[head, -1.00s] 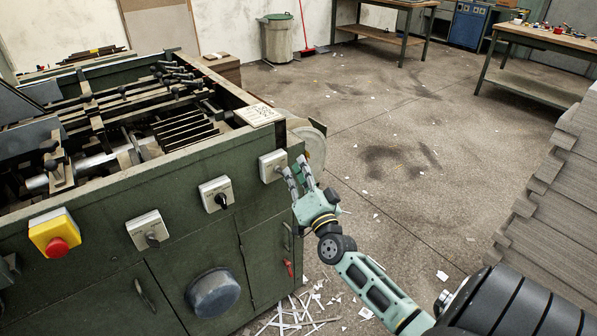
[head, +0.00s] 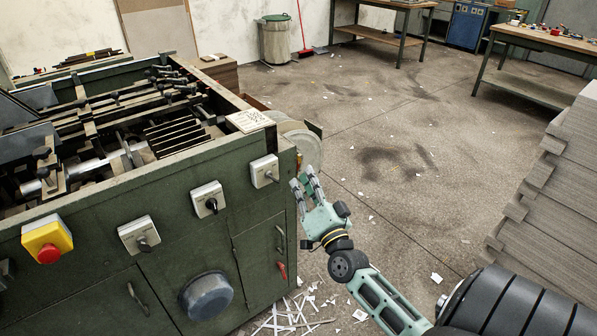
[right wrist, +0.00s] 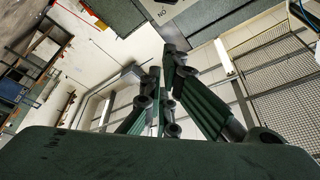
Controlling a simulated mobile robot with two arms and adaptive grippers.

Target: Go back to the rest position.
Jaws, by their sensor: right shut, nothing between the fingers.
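My right gripper (head: 302,178) is in the head view, just right of the front right corner of the green machine (head: 182,246). Its fingers are shut with nothing between them. A gap separates it from the rightmost switch (head: 264,171) on the machine's front. In the right wrist view the dark green fingers (right wrist: 165,68) rise in the middle against walls and ceiling, with no object held. My left gripper is in neither view.
The machine also carries two more grey switches and a red button on a yellow box (head: 47,239). A stack of grey boards (head: 548,190) stands at the right. Paper scraps (head: 290,318) lie on the floor by the machine. The floor between is open.

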